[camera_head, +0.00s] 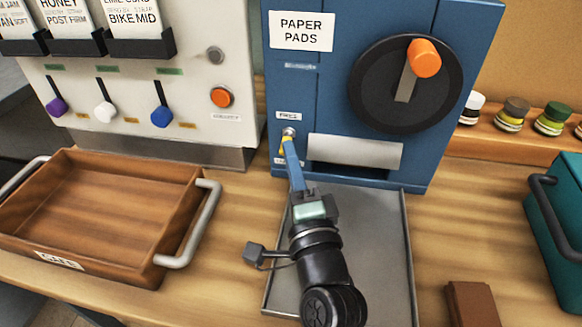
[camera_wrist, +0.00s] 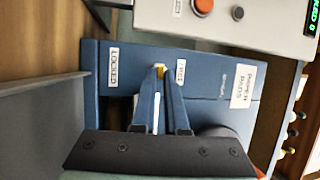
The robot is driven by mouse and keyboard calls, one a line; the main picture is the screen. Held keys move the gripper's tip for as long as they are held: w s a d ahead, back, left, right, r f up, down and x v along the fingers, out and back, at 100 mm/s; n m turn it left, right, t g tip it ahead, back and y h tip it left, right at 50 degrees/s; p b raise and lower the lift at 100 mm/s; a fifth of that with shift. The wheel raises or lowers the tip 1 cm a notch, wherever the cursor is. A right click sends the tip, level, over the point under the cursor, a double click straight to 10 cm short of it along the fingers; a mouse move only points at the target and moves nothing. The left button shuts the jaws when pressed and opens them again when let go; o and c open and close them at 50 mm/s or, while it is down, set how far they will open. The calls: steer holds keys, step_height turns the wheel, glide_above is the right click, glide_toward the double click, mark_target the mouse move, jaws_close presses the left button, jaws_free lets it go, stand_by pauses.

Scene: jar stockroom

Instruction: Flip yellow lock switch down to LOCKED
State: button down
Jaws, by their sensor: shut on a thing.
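The yellow lock switch (camera_head: 286,139) is on the front of the blue PAPER PADS machine (camera_head: 330,85), between the FREE label (camera_head: 288,115) above and a lower label partly hidden by my gripper. My gripper (camera_head: 288,146) is shut on the switch, its blue fingers reaching up from below. In the wrist view the yellow tip (camera_wrist: 160,71) shows between the two fingertips (camera_wrist: 161,73). There the FREE label (camera_wrist: 180,72) is close on its right and the LOCKED label (camera_wrist: 113,67) farther to its left. The fingers hide part of the lever, so its exact tilt is unclear.
A grey tray (camera_head: 385,260) lies below the machine, under my arm. A black wheel with an orange knob (camera_head: 424,57) is right of the switch. A wooden crate (camera_head: 110,210) stands left, a teal bin (camera_head: 560,225) right, and a brown block (camera_head: 472,303) near the front.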

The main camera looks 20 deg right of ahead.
stand_by(0.4)
steer(key=c, duration=0.9)
jaws_free()
steer(key=shift+c, duration=0.2)
steer(key=b+v, duration=0.2)
steer(key=v, duration=1)
steer(key=shift+f, duration=0.15)
steer(key=shift+s+a, duration=0.1)
steer(key=shift+s, duration=0.35)
